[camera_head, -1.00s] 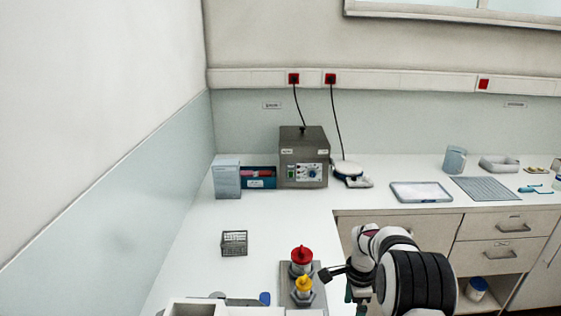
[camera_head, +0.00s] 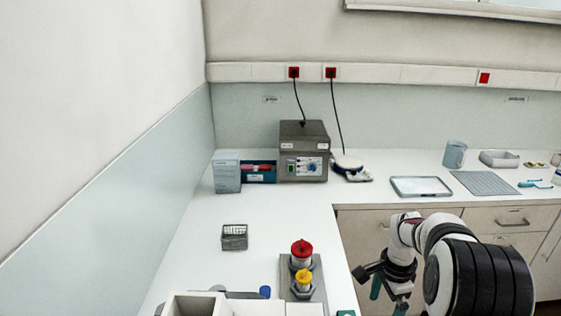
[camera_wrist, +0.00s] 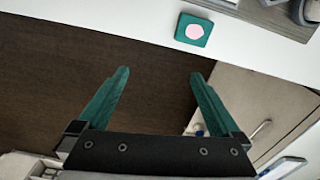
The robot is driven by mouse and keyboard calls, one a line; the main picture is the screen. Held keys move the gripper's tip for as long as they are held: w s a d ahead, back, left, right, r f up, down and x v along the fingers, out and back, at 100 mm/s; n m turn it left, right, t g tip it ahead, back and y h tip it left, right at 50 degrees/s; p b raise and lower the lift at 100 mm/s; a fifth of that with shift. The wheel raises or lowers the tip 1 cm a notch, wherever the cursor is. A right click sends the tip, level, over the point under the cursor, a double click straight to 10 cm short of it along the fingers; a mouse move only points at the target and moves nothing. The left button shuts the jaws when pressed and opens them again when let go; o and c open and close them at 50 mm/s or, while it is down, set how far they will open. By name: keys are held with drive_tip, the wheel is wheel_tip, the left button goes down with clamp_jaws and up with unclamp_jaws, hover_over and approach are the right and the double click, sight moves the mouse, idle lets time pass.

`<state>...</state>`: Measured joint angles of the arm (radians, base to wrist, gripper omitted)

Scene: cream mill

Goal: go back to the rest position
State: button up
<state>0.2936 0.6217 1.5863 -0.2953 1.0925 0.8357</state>
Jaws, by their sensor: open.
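My gripper (camera_head: 388,290) is at the lower right of the head view, beyond the right edge of the left bench, with its green fingers pointing down. In the wrist view its two green fingers (camera_wrist: 155,88) are spread apart with nothing between them. Dark floor shows below them. The red-topped jar (camera_head: 301,254) and the yellow-topped jar (camera_head: 303,282) stand upright on a grey plate (camera_head: 318,290) on the left bench, apart from my gripper.
A green block with a pink disc (camera_wrist: 194,30) lies near the bench edge. A wire rack (camera_head: 234,238), a grey machine (camera_head: 304,152), a blue-white box (camera_head: 227,172) and a tray (camera_head: 421,187) stand on the benches. Drawers (camera_head: 512,222) are behind my arm.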

drive_tip(key=w+a+f+n, duration=0.1)
drive_tip(key=w+a+n, duration=0.25)
drive_tip(key=a, duration=0.65)
drive_tip(key=w+a+f+n, duration=0.15)
drive_tip(key=a+n, duration=0.25)
drive_tip(key=a, duration=0.6)
drive_tip(key=f, duration=0.6)
drive_tip(key=shift+w+d, duration=0.25)
drive_tip(key=shift+d, duration=0.1)
